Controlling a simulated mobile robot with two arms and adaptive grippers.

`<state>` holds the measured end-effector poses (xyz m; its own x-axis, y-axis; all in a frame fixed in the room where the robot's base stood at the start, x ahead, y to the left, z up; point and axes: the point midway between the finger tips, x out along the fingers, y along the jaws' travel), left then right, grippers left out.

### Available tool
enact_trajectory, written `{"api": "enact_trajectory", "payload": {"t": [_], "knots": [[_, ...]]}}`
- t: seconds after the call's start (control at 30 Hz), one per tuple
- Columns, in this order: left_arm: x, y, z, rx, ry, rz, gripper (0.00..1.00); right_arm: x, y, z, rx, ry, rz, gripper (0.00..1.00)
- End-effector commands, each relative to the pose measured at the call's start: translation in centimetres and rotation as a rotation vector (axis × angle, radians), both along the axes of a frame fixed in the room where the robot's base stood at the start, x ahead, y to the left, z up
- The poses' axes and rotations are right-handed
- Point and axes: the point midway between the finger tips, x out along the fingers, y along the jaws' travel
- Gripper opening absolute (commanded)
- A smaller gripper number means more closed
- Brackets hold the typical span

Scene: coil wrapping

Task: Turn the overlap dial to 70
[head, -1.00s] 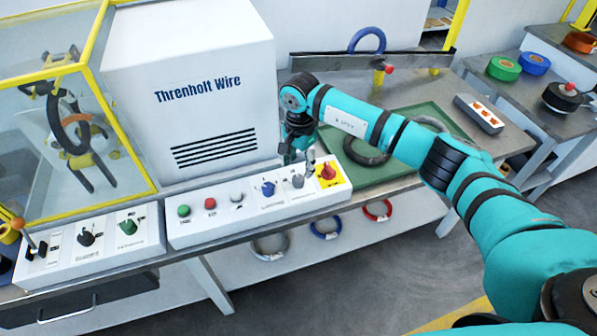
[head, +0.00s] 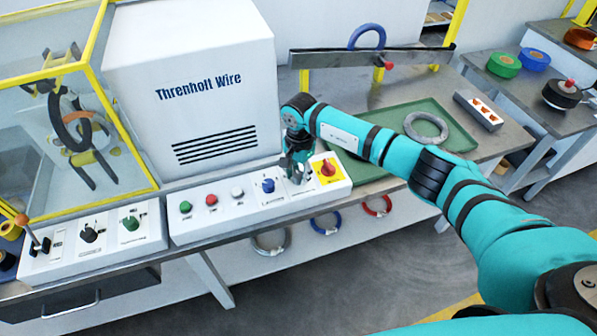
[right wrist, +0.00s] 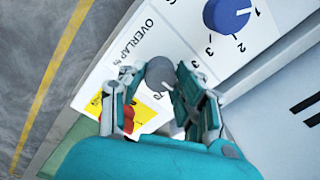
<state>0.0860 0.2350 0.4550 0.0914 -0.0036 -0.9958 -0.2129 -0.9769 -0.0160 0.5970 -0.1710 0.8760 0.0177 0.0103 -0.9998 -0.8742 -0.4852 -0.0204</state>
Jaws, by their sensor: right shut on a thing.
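The overlap dial (right wrist: 160,74) is a small grey knob beside the printed word OVERLAP in the right wrist view. A printed 70 shows close to its lower edge. I cannot make out a pointer mark on the knob. My right gripper (right wrist: 161,86) has its two fingers on either side of the dial and is shut on it. In the head view the right gripper (head: 297,176) covers the dial on the white control panel (head: 220,219). My left gripper is not in view.
Left of the gripper is a blue dial (head: 268,186), which also shows in the right wrist view (right wrist: 227,14). Right of the gripper is a red knob on a yellow plate (head: 327,168). A green tray (head: 465,142) holding a grey coil (head: 426,126) lies beyond my right arm.

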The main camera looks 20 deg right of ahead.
Motion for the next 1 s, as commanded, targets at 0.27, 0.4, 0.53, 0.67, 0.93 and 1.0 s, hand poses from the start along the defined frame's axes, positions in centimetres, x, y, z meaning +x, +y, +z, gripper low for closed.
{"api": "enact_trajectory", "payload": {"t": [0.27, 0.4, 0.53, 0.67, 0.93, 1.0], "knots": [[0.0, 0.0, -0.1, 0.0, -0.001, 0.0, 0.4, 0.1, 0.0, 0.0, 0.0, -0.002, -0.005, 0.0], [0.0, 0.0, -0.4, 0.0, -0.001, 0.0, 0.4, 0.1, 0.0, 0.0, -0.001, -0.003, -0.032, 0.0], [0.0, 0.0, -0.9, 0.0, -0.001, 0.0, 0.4, 0.1, -0.1, -0.1, -0.001, -0.003, -0.088, 0.0], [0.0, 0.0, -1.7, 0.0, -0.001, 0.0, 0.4, 0.1, 0.0, -0.2, 0.0, -0.005, -0.175, 0.0], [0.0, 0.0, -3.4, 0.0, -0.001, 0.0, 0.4, 0.1, 0.0, -0.2, 0.0, -0.005, -0.422, 0.0], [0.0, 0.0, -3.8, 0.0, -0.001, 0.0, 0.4, 0.1, 0.0, -0.2, 0.0, -0.004, -0.488, 0.0]]}}
